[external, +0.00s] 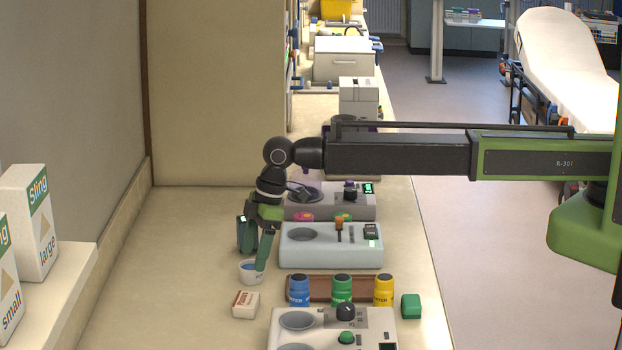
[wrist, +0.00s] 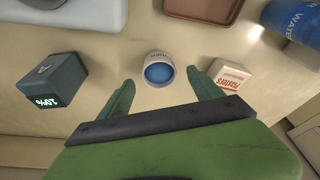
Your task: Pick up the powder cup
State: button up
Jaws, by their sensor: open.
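The powder cup is most likely the small white cup (external: 247,279) with blue contents, standing upright on the counter; its lettering is too small to read surely. In the wrist view the cup (wrist: 158,57) is at upper middle, just beyond and between the fingertips. My gripper (external: 260,263) points down at the cup, its green fingers open. One finger overlaps the cup's right side in the external view. In the wrist view my gripper (wrist: 161,77) has a finger on each side of the cup, with gaps visible and nothing held.
Blue, green and yellow bottles (external: 342,290) stand by a brown tray. A grey device (external: 331,256) lies behind. Counter left is clear.

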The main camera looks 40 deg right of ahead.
aim_at(251, 267)
jog(key=b+x, duration=0.3)
jog(key=x, duration=0.1)
jog(key=shift+w+f+b, duration=0.1)
jog(key=shift+f+b, duration=0.2)
jog(key=shift+f, duration=0.1)
jog(key=shift+r, duration=0.2)
